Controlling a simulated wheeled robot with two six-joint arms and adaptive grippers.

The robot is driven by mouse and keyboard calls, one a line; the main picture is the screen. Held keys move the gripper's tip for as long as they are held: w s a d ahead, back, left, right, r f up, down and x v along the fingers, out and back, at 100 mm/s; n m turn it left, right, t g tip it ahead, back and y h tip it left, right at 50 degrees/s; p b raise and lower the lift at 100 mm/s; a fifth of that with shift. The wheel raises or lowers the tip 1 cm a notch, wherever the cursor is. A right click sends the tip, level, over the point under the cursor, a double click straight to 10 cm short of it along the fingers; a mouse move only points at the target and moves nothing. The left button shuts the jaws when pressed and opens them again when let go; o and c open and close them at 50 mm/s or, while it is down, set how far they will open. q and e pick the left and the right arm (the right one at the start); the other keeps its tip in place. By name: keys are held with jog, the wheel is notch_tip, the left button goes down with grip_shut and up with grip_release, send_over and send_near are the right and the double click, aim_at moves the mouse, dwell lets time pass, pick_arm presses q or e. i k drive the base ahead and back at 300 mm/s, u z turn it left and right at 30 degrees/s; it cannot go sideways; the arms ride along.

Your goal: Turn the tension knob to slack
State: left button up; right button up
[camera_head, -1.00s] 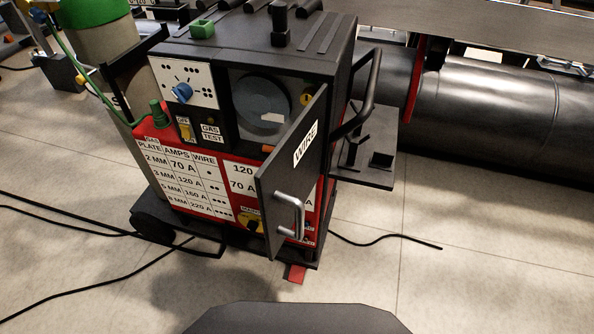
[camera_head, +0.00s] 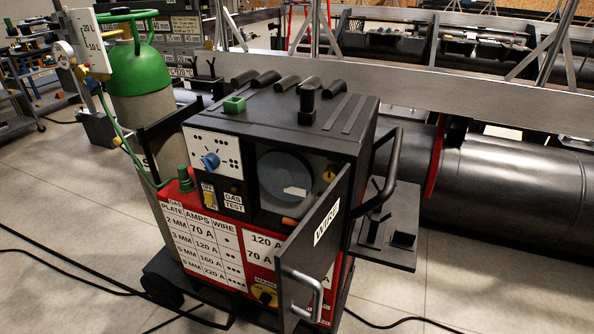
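The red and black welding machine (camera_head: 345,110) stands in the middle of the head view. Its door marked WIRE (camera_head: 312,250) hangs open toward me, with a metal handle on it. Inside the opened bay I see a grey-blue wire spool (camera_head: 284,178) with a white label. A small yellow knob (camera_head: 329,174) sits to the right of the spool, partly shaded near the door's top edge. I take it for the tension knob; its marks are too small to read. The lower right of the bay is hidden behind the door. Neither of my grippers is in view.
A gas cylinder with a green top (camera_head: 137,62) stands at the machine's left. A blue dial (camera_head: 211,160) is on its front panel. A black side handle (camera_head: 386,175) juts out right. A large dark pipe (camera_head: 510,185) lies behind. Cables cross the floor at left.

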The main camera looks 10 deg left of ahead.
aim_at(330, 173)
jog(key=z, duration=2.95)
jog(key=k, duration=0.6)
jog(key=u, duration=1.2)
